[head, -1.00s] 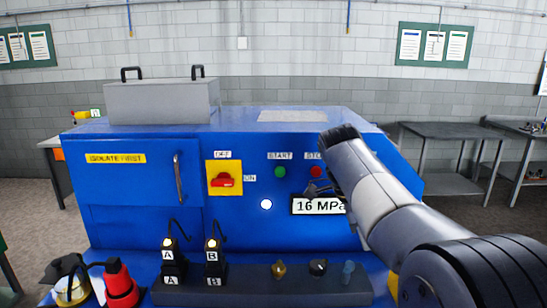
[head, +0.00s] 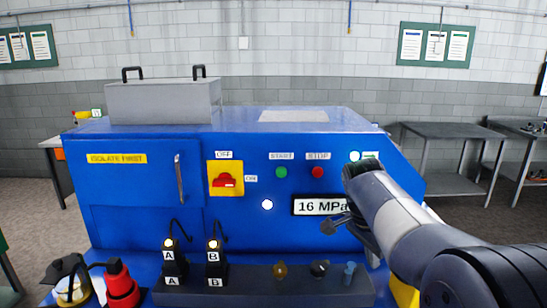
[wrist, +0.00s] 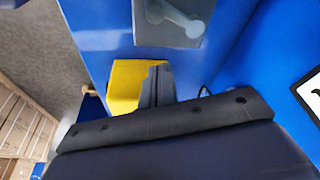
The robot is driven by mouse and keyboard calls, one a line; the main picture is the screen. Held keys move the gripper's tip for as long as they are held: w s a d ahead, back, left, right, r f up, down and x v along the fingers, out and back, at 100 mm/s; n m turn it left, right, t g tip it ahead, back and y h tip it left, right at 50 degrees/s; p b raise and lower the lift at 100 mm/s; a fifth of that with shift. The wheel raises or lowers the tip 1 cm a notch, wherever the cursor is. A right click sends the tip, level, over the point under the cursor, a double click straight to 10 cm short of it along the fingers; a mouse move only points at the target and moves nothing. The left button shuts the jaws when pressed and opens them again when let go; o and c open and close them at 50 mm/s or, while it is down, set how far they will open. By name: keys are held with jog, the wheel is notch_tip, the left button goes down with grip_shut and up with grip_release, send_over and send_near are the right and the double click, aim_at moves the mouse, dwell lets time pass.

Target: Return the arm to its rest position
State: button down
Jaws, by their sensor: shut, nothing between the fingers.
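My gripper (head: 329,227) is shut and empty in the head view. It hangs in front of the blue machine (head: 130,185), just below the "16 MPa" display (head: 318,206), and is partly hidden behind my arm. My arm reaches in from the lower right, with its wrist bent at the right of the machine's front. In the wrist view my shut dark fingers (wrist: 157,84) show in front of a yellow block (wrist: 126,86). I cannot tell from the pictures whether they touch anything.
A grey ledge (head: 255,291) with levers A (head: 173,268) and B (head: 213,266) and several knobs lies below the gripper. A red rotary switch (head: 225,180), green START (head: 281,172) and red STOP (head: 318,172) buttons are on the panel. A grey table (head: 440,132) stands behind right.

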jog(key=n, duration=0.1)
jog(key=d+f+n+t, duration=0.1)
jog(key=n, duration=0.1)
jog(key=shift+w+f+n, duration=0.15)
jog(key=shift+w+n, duration=0.15)
jog(key=shift+w, duration=0.05)
jog(key=w+d+n+t+y+b, duration=0.1)
jog(key=w+d+n, duration=0.2)
jog(key=w+n, duration=0.15)
jog(key=v, duration=0.8)
jog(key=shift+s+r, duration=0.3)
jog(key=shift+m, duration=0.25)
jog(key=shift+f, duration=0.1)
